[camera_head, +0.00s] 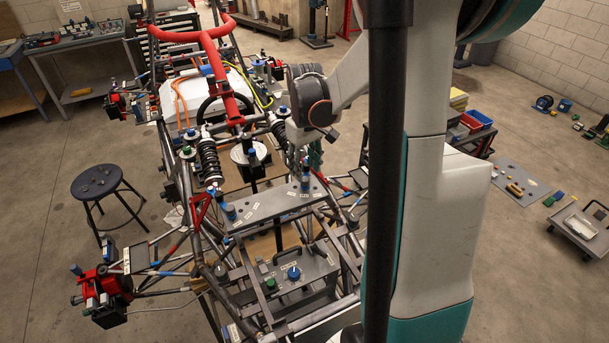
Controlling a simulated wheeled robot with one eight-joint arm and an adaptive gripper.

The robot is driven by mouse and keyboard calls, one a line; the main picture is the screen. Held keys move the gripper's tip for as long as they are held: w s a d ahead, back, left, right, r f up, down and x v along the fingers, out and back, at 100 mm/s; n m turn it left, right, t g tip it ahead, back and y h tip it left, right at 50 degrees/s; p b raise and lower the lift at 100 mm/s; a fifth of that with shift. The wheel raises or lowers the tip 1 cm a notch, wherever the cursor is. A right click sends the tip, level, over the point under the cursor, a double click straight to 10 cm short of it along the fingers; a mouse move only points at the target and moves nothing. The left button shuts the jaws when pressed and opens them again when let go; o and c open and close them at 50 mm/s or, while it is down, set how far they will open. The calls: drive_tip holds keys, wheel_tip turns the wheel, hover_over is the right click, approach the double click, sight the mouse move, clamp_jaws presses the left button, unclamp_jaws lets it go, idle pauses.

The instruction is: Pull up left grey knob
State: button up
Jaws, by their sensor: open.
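A grey plate (270,208) with white labels lies across the tube chassis. My gripper (306,164) hangs open above the far right part of the plate, apart from the box. Its fingertips are small and partly lost against the chassis parts.
Chassis tubes, shock absorbers (209,160) and a red roll bar (212,40) crowd the area. A black stool (97,183) stands left and a cart (582,228) far right. Open floor lies on both sides.

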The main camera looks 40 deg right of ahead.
sight(305, 179)
drive_tip(key=shift+f, duration=2)
drive_tip(key=shift+c, duration=0.2)
clamp_jaws()
